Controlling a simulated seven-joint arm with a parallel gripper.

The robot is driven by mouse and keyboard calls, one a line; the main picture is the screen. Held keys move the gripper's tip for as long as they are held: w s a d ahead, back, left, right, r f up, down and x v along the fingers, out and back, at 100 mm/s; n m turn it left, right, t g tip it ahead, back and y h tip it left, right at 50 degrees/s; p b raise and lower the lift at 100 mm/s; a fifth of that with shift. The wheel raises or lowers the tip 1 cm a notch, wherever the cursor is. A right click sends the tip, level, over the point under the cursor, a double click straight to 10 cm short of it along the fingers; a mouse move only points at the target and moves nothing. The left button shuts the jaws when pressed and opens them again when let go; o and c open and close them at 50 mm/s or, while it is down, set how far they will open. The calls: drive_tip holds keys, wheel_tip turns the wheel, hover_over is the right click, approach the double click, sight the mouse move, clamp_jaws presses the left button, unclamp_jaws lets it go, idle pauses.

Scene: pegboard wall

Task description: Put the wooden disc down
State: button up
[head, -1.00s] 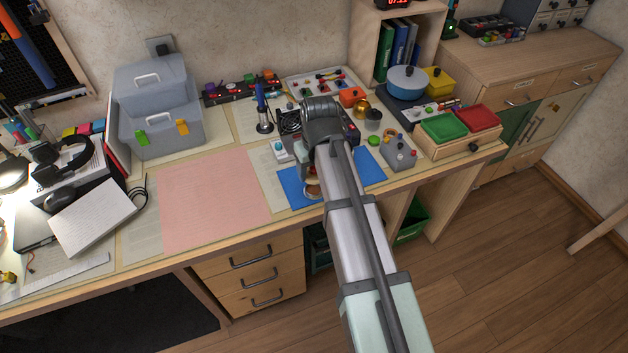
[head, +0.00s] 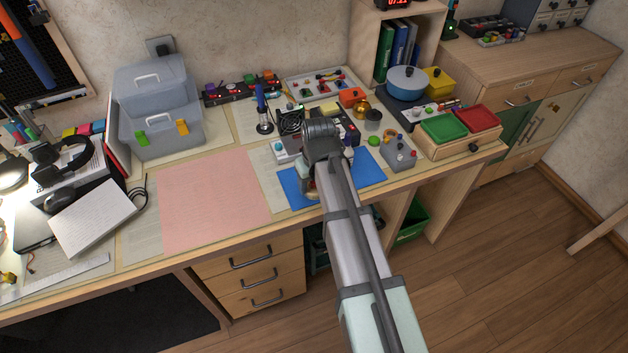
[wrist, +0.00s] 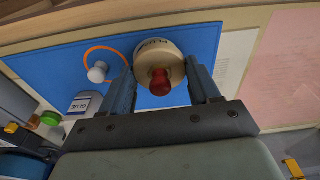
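In the head view the disc (head: 311,191) shows only partly below my wrist, over the blue mat (head: 370,168). The blue mat fills much of the wrist view behind the disc (wrist: 50,62). Whether the disc touches the mat is unclear.
A white knob (wrist: 97,73) with an orange loop and a small labelled container (wrist: 82,104) stand left of the disc in the wrist view. A grey box with knobs (head: 399,152) is right of the mat. The pink sheet (head: 214,194) is clear.

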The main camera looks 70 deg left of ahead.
drive_tip(key=o, duration=0.5)
drive_tip(key=shift+c, duration=0.2)
wheel_tip(320, 180, up, 12)
drive_tip(key=d, duration=0.1)
drive_tip(key=shift+d+r, duration=0.15)
drive_tip(key=shift+d, duration=0.05)
drive_tip(key=shift+w, duration=0.1)
